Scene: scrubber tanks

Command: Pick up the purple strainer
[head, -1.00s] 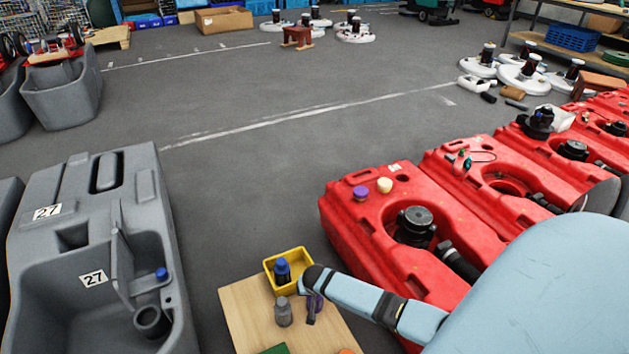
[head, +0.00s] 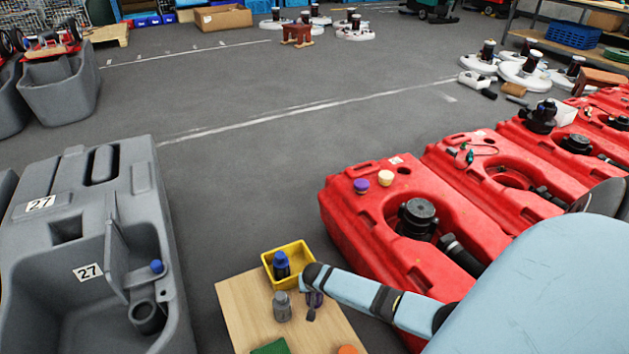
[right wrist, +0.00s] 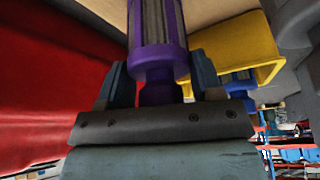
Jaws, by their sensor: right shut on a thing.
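The purple strainer (right wrist: 157,40) has a purple frame around a grey mesh body and stands between the two fingers of my right gripper (right wrist: 158,80) in the right wrist view. The fingers are shut on its narrower purple neck. In the head view my right gripper (head: 312,297) is over the wooden table, and the purple strainer (head: 315,299) is mostly hidden by the gripper. I cannot tell whether the strainer still touches the table. My left gripper is not in view.
The wooden table (head: 240,312) carries a yellow bin (head: 306,254) with a blue-capped item (head: 281,265), a grey bottle (head: 282,307) and a green item (head: 270,347). Red tanks (head: 345,225) stand right, a grey tank (head: 50,245) left. Open floor lies beyond.

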